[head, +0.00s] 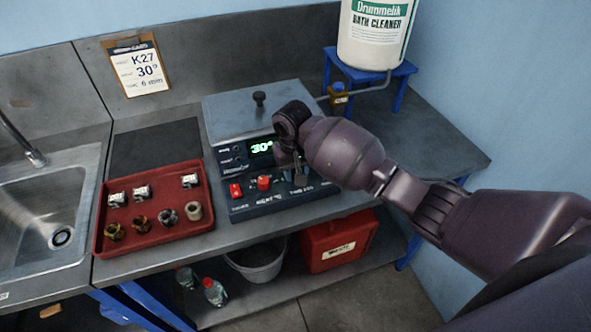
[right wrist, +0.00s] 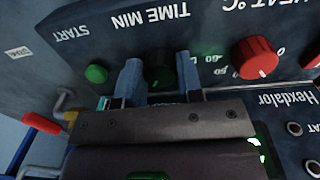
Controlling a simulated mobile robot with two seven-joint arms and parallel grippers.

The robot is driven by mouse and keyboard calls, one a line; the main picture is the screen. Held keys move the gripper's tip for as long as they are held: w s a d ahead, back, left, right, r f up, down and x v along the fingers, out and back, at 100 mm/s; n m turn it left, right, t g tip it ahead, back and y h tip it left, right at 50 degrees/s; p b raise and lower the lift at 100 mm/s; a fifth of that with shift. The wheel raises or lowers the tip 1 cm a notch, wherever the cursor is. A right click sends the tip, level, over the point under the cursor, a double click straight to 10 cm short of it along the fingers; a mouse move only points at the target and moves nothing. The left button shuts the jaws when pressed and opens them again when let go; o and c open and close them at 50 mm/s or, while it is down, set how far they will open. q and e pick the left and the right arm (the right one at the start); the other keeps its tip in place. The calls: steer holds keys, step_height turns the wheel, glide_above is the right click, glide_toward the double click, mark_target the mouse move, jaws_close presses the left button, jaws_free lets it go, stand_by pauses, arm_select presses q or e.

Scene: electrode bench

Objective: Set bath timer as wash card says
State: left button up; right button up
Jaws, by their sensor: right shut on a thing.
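The wash card (head: 140,65) on the back wall reads K27, 30° and 6 min. The bath unit (head: 285,204) has a lit green display (head: 262,148) showing 30°. My right gripper (head: 299,172) reaches down over the front panel from the right. In the right wrist view my right gripper (right wrist: 161,80) is shut on the dark timer knob (right wrist: 160,74), one finger on each side, under the words TIME MIN. The knob's pointer and much of its scale are hidden. A green START button (right wrist: 96,73) sits beside it. My left gripper is not in view.
The red heat knob (head: 264,183) and a red switch (head: 236,190) share the panel. A red tray (head: 102,240) with several small parts stands left, beside the sink (head: 45,215). A bath cleaner bucket (head: 372,45) stands on a blue stand (head: 405,70).

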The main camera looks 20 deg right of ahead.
mark_target(294, 172)
steer(key=shift+r+m, duration=0.1)
steer(key=shift+m, duration=0.3)
steer(key=o, duration=0.9)
steer(key=r, duration=1)
steer(key=shift+a+r, duration=0.2)
steer(key=shift+r, duration=0.2)
steer(key=shift+f, duration=0.1)
